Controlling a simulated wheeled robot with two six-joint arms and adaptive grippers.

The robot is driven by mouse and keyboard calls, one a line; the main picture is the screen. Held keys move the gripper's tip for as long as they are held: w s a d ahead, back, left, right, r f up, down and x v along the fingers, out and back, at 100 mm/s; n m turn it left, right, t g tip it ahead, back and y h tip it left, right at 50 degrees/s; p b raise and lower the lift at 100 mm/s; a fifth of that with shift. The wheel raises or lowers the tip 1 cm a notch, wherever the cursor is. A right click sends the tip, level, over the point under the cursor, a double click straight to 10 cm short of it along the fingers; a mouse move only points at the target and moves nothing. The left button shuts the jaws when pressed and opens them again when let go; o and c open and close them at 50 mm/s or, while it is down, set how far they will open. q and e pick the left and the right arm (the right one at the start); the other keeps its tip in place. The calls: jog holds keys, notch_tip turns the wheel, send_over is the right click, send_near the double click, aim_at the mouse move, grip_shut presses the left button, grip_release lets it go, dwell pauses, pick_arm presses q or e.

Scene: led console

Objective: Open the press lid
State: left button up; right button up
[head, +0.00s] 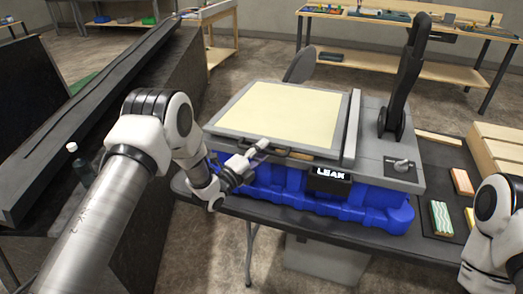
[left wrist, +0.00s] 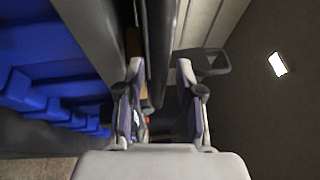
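The press (head: 372,165) is a grey unit on a blue base. Its lid (head: 285,108) is a flat cream panel in a grey frame and lies down flat. A dark handle (head: 300,154) runs along the lid's front edge. My left gripper (head: 262,147) is at the left part of this handle. In the left wrist view my left gripper's fingers (left wrist: 160,75) are apart, with a dark bar (left wrist: 158,40), seemingly the handle, between them; I cannot tell whether they touch it. My right arm shows at the right edge, but its gripper is out of view.
A small display (head: 329,180) reads "LEAN". Wooden crates (head: 497,147) and coloured blocks (head: 441,218) lie on the table's right. A dark conveyor (head: 85,105) runs along the left.

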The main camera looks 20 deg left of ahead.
pick_arm(q)
jog(key=shift+w+a+f, duration=0.1)
grip_shut()
pick_arm(e)
jog(key=shift+w, duration=0.1)
